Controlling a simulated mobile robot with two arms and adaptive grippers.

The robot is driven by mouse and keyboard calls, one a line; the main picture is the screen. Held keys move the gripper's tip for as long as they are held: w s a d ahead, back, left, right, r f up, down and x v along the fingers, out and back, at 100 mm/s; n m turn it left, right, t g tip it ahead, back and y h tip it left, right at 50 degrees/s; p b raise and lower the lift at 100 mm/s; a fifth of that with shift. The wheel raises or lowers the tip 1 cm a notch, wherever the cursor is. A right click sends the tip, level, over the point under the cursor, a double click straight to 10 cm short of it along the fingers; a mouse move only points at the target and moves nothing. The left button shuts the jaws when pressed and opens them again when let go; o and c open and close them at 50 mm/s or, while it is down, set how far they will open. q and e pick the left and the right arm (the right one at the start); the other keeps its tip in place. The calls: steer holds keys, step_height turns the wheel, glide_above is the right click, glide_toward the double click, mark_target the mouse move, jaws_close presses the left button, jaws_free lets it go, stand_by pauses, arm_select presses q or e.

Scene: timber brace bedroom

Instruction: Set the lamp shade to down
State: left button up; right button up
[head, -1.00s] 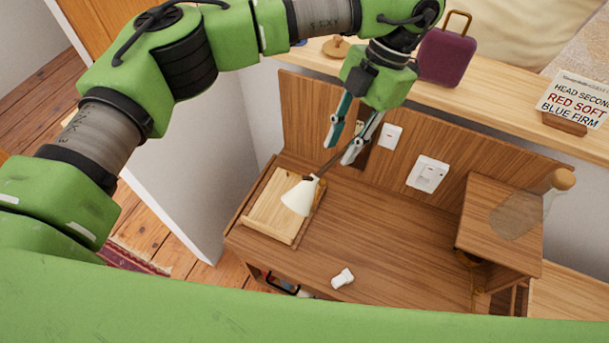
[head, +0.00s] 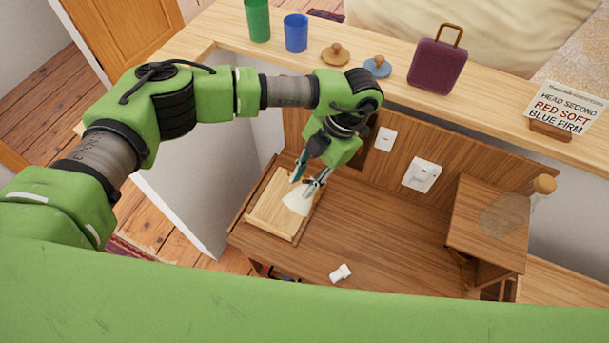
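The lamp shade (head: 296,204) is a small cream-white cone above the right part of a light wooden tray on the desk, and its wide end faces down and to the left. My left gripper (head: 303,184) comes down from above, with its two fingers apart at the upper end of the shade. The fingertips overlap the shade in the picture; I cannot tell whether they touch it. The lamp's arm and mount are mostly hidden behind the gripper. My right gripper is not in view.
The wooden tray (head: 263,221) lies at the desk's left. A small white object (head: 341,273) lies near the front edge. A raised wooden box (head: 487,222) stands at right. The shelf behind holds cups, a purple suitcase (head: 437,63) and a sign (head: 563,108). The desk's middle is clear.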

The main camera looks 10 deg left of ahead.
mark_target(300, 192)
arm_select(q)
steer(key=shift+a+f, duration=0.1)
steer(key=shift+f, duration=0.15)
jaws_close()
steer(key=shift+s, duration=0.1)
steer(key=shift+s+a+f+t+h+b, duration=0.2)
steer(key=shift+f+t+h+b, duration=0.2)
steer(key=shift+t+h+b, duration=0.45)
steer(key=t+b, duration=0.1)
steer(key=b, duration=0.2)
steer(key=f+t+h+b, duration=0.1)
steer(key=b, duration=0.3)
steer(key=t+h+b, duration=0.1)
steer(key=b, duration=0.3)
steer(key=shift+s+a+f+n, duration=0.25)
steer(key=shift+s+f+n, duration=0.05)
steer(key=shift+s+f, duration=0.1)
steer(key=shift+r+t+b, duration=0.15)
steer(key=shift+t+b, duration=0.3)
steer(key=shift+b, duration=0.55)
jaws_free()
